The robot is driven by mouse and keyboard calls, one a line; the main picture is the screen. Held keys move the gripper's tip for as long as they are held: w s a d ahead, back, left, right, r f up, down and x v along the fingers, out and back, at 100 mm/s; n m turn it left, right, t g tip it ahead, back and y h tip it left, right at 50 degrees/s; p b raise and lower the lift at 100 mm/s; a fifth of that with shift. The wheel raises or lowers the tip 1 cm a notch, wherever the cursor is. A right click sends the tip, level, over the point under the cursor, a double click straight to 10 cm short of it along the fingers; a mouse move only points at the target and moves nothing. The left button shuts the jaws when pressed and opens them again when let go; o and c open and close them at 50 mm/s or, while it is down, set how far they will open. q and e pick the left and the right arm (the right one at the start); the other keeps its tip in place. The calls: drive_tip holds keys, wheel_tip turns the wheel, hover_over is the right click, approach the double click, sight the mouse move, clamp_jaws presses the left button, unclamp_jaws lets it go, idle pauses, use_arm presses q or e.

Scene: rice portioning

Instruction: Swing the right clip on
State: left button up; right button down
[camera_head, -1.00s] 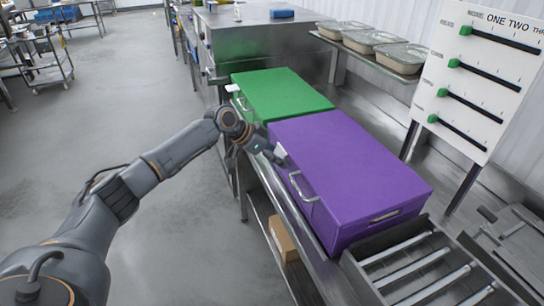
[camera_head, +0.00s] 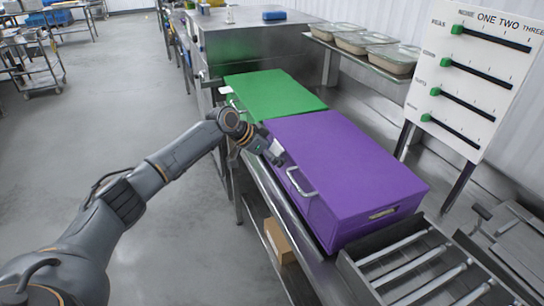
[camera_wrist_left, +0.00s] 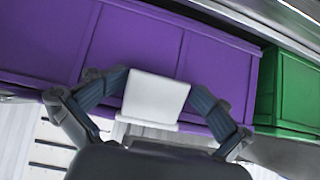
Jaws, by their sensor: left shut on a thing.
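A purple box (camera_head: 345,170) with a closed lid stands on the steel counter, a metal handle (camera_head: 300,182) on its front. My left gripper (camera_head: 271,153) is at the box's front face, near its left end and beside the green box. It is shut on a small white clip (camera_head: 277,147). In the left wrist view the white clip (camera_wrist_left: 157,98) sits between the two fingers, in front of the purple box (camera_wrist_left: 140,42). Whether the clip is latched to the lid cannot be told. My right gripper is not in view.
A green box (camera_head: 275,95) stands close beside the purple one, with a white clip (camera_head: 224,91) on its front. A roller rack (camera_head: 415,262) lies at the near right. A shelf with lidded trays (camera_head: 365,43) and a slider board (camera_head: 475,75) stand behind.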

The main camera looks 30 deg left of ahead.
sight(275, 150)
use_arm(q)
drive_tip(key=shift+o, duration=0.2)
drive_tip(key=shift+w+d+r, duration=0.15)
drive_tip(key=shift+w+d, duration=0.05)
drive_tip(key=shift+d, duration=0.5)
drive_tip(key=c, duration=0.4)
drive_tip(key=shift+w, duration=0.1)
drive_tip(key=p+v, duration=0.5)
drive_tip(key=shift+w+d+r, duration=0.1)
drive_tip(key=shift+w+r, duration=0.1)
drive_tip(key=shift+s+a+r, duration=0.2)
drive_tip(key=shift+s+a, duration=0.05)
drive_tip(key=shift+s, duration=0.05)
drive_tip(key=shift+s+a, duration=0.1)
drive_tip(key=shift+a, duration=0.05)
drive_tip(key=shift+f, duration=0.1)
